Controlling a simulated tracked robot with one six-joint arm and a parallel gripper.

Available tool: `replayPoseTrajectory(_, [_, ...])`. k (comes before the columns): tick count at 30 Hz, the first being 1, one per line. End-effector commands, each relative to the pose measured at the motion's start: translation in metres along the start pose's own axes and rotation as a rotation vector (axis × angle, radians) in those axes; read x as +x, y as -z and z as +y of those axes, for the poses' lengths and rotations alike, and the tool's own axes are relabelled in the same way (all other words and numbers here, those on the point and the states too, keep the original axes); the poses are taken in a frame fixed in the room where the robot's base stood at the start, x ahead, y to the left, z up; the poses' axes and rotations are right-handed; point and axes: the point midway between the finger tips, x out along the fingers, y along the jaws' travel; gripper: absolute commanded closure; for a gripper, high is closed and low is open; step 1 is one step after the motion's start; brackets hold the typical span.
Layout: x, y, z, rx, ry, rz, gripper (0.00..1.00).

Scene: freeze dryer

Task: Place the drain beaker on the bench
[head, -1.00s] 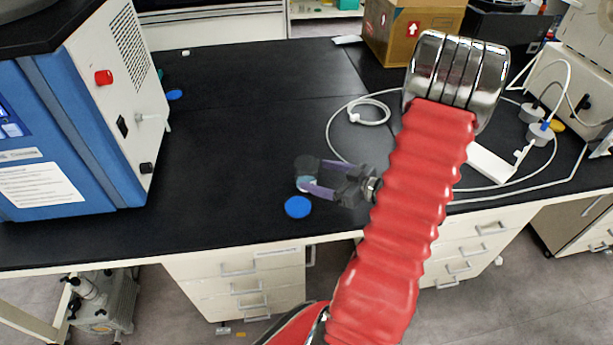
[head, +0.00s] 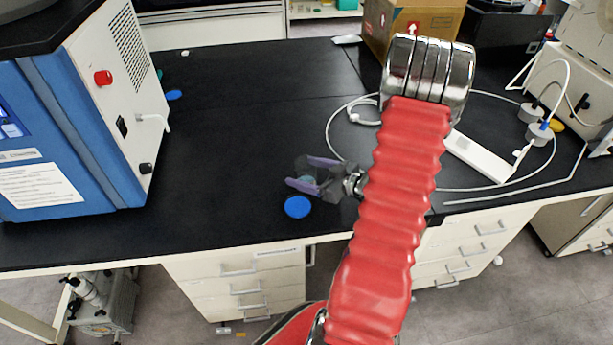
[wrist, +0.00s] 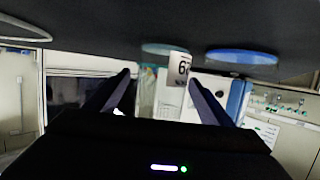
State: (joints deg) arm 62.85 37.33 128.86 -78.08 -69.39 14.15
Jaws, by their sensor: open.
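The drain beaker (wrist: 161,76) is clear with a pale teal base and a white label. In the wrist view, which is upside down, it appears upright with its base at the black bench top (wrist: 90,30). My gripper (wrist: 160,83) is open, one finger on each side of the beaker in that view. In the head view my gripper (head: 308,174) is low over the front of the bench (head: 230,180), its fingers pointing left. The beaker is only faintly visible there; I cannot tell whether a finger touches it.
A blue disc (head: 298,207) lies on the bench just in front of my gripper. The blue and white machine (head: 75,130) stands at left. A white tube loop (head: 335,125) and white bracket (head: 480,157) lie to the right. A cardboard box (head: 412,30) stands behind. The middle left bench is clear.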

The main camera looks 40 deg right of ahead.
Motion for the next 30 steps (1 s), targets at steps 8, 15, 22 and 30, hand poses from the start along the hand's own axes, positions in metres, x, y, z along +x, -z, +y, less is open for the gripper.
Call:
replayPoseTrajectory(8, [0.0003,0.0003,-0.0007,0.0,0.001,0.0,0.25])
replayPoseTrajectory(15, [0.0003,0.0003,-0.0007,0.0,0.001,0.0,0.41])
replayPoseTrajectory(22, [0.0003,0.0003,-0.0007,0.0,0.001,0.0,0.57])
replayPoseTrajectory(30, [0.0002,0.0004,-0.0006,0.0,0.001,0.001,0.75])
